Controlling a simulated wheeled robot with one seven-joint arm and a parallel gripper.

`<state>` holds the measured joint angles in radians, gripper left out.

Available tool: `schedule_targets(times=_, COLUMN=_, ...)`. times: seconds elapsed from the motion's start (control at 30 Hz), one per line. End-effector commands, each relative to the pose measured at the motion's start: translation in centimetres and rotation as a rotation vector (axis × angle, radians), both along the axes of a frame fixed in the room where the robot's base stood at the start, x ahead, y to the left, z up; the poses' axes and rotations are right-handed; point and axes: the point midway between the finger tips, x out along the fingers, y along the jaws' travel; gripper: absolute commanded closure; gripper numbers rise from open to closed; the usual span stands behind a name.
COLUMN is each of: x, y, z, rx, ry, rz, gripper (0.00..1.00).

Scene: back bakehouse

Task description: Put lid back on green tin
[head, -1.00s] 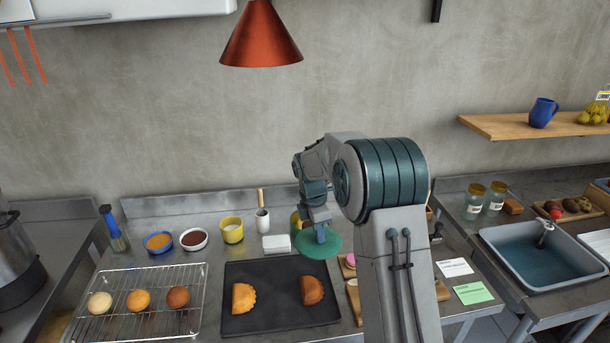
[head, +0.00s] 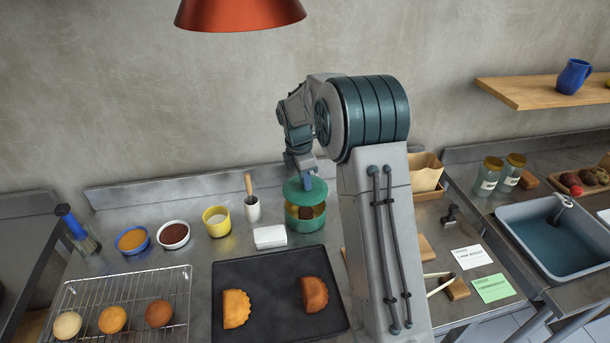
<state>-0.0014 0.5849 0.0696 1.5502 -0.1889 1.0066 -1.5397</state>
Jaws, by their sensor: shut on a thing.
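The green tin (head: 306,224) stands on the steel counter behind the dark baking tray. Its gold inside and something brown show below the lid. The round green lid (head: 296,190) is over the tin's back part, above the front rim. I cannot tell whether it touches the tin at the back. My gripper (head: 308,184) is shut on the lid from above, and its fingertips are small in the picture. My arm stands just right of the tin and covers the counter there.
The dark tray (head: 265,290) with two pastries lies in front. A wooden box (head: 427,172) stands right of my arm.

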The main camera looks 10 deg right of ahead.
Motion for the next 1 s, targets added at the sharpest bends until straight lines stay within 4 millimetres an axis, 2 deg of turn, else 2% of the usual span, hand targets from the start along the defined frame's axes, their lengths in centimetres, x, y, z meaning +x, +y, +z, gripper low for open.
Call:
schedule_targets(times=0.3, x=0.0, y=0.1, z=-3.5, rx=0.001, ry=0.002, rz=0.002, gripper=1.0)
schedule_targets(times=0.5, x=0.0, y=0.1, z=-5.0, rx=0.0, ry=0.001, rz=0.001, gripper=1.0)
schedule_targets(times=1.0, x=0.0, y=0.0, z=-5.3, rx=0.0, ry=0.0, rz=0.001, gripper=1.0)
